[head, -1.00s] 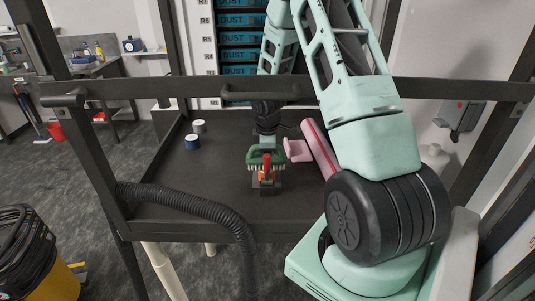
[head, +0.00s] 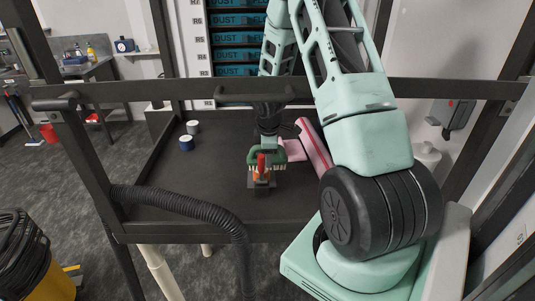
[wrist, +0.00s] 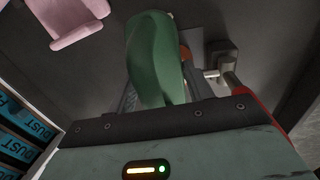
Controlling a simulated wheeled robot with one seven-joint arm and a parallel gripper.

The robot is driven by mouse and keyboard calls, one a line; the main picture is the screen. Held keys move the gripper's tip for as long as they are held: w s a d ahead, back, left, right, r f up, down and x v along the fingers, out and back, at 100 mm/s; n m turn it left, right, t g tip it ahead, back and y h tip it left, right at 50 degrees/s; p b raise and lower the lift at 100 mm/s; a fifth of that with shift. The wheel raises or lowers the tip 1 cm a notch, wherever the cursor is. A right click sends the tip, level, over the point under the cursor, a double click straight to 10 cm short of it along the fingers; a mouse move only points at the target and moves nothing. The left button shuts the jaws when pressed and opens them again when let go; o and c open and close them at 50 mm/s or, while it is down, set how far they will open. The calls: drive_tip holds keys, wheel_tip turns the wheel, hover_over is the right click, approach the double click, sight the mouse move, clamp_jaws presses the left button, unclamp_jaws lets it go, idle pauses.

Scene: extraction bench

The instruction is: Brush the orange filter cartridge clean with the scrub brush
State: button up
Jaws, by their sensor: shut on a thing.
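My gripper (head: 268,141) is shut on the green scrub brush (head: 266,156) and holds it over the bench. The brush's pale bristles point down at the orange filter cartridge (head: 260,176), which sits low in a dark holder (head: 262,188). A red handle stands in front and hides part of the cartridge and bristles. In the wrist view the green brush handle (wrist: 155,60) fills the middle, with a sliver of orange cartridge (wrist: 186,52) beside it. I cannot tell whether the bristles touch the cartridge.
A pink object (head: 290,151) and a pink roll (head: 314,145) lie right of the brush. Two small containers, one blue-sided (head: 187,143) and one grey (head: 193,127), stand at the left. A black hose (head: 185,200) crosses the front edge. The tray's left middle is clear.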

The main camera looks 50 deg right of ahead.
sight(254, 149)
drive_tip(key=shift+w+a+f, duration=0.15)
drive_tip(key=shift+w+a, duration=0.55)
drive_tip(key=shift+w, duration=0.1)
drive_tip(key=shift+w+a, duration=0.85)
drive_tip(key=shift+w, duration=0.15)
drive_tip(key=shift+s+d, duration=0.9)
drive_tip(key=shift+s, duration=0.15)
drive_tip(key=shift+s+d+p, duration=0.3)
drive_tip(key=shift+s+d, duration=0.45)
drive_tip(key=shift+s, duration=0.2)
drive_tip(key=shift+w+a, duration=0.75)
drive_tip(key=shift+w, duration=0.35)
drive_tip(key=shift+w+a+b, duration=0.35)
drive_tip(key=shift+w+a, duration=0.5)
drive_tip(key=shift+w, duration=0.05)
drive_tip(key=shift+s+d+p, duration=0.35)
drive_tip(key=shift+s+d, duration=0.45)
drive_tip(key=shift+s, duration=0.2)
